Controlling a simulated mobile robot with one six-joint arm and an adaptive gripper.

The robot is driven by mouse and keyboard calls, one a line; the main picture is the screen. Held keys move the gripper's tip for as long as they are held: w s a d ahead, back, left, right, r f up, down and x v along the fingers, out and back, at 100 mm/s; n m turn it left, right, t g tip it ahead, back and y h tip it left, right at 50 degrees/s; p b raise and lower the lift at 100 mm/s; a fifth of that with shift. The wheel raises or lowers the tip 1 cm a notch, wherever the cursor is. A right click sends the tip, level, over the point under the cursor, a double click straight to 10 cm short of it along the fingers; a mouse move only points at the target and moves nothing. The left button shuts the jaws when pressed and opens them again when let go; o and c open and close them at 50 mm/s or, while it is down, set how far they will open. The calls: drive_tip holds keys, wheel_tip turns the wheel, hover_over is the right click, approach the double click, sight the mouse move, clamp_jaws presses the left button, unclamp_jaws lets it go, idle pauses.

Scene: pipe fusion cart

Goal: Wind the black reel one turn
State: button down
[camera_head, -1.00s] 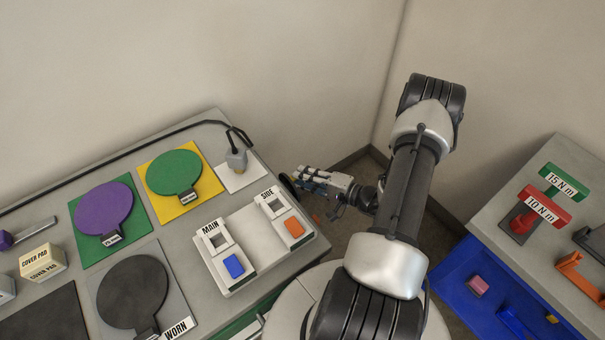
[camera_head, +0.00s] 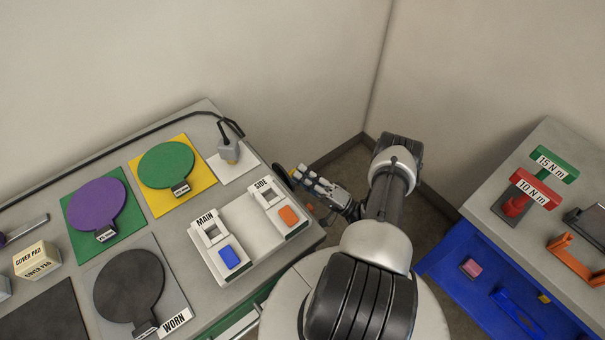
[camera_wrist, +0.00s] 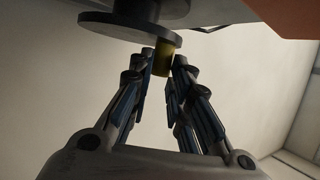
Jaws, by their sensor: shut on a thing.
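The black reel (camera_head: 282,178) is on the right end face of the left cart, mostly hidden below the cart top in the head view. In the wrist view the reel (camera_wrist: 135,28) is a dark round disc at the top, with a short yellow handle (camera_wrist: 165,58) sticking out from its rim area. My gripper (camera_wrist: 162,66) is shut on this yellow handle, with a finger on each side of it. In the head view my gripper (camera_head: 298,178) is at the cart's right end, beside the reel.
A second bench (camera_head: 545,215) with a blue drawer stands at right. Bare floor shows between them.

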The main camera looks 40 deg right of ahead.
drive_tip(key=shift+a, duration=0.1)
idle(0.4)
drive_tip(key=c, duration=1.5)
unclamp_jaws()
drive_tip(key=shift+f, duration=0.1)
drive_tip(key=v, duration=1.2)
drive_tip(key=shift+w, duration=0.1)
